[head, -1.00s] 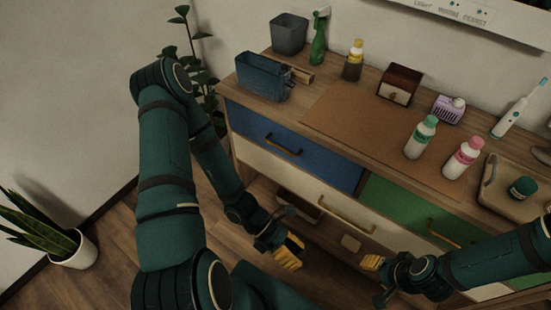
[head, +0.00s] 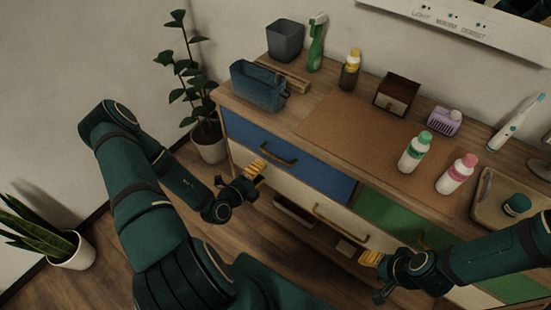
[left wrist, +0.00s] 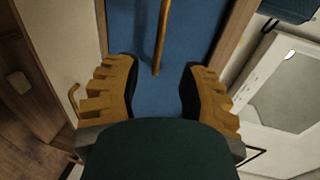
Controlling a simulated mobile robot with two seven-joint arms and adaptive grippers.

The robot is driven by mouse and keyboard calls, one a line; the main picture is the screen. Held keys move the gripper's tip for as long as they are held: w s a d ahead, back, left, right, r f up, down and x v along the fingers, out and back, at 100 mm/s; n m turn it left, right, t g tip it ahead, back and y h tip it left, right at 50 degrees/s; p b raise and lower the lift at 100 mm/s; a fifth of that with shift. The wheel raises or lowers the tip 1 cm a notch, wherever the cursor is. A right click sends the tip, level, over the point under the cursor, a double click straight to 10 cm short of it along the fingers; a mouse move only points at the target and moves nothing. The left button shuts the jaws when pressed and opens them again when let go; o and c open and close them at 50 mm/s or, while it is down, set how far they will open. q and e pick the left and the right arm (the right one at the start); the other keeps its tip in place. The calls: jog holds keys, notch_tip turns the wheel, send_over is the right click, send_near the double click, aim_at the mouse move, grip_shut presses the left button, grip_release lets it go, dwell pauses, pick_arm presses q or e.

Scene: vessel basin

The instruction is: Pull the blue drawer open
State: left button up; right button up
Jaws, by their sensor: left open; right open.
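The blue drawer (head: 322,177) is in the top left of the dresser front and looks flush with it. Its brass bar handle (head: 278,154) also shows in the left wrist view (left wrist: 162,40), end-on between my fingers and ahead of them. My left gripper (head: 255,168) is open just in front of the drawer's left part, beside and slightly below the handle. Its two yellow fingers (left wrist: 160,78) stand apart with blue drawer front visible between them. I see no contact with the handle. My right gripper (head: 369,258) is in front of the dresser's lower right, by the cream drawer.
The cream drawer (head: 300,205) with its handle (head: 340,224) is below, and the green drawer (head: 385,215) is to the right. Bottles, a blue bin (head: 258,87) and a tray (head: 483,205) stand on top. A potted plant (head: 208,145) stands left of the dresser.

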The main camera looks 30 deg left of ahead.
aim_at(275, 157)
pick_arm(q)
jog(key=b+x, duration=0.1)
jog(key=x, duration=0.8)
jog(key=shift+d, duration=0.1)
grip_shut()
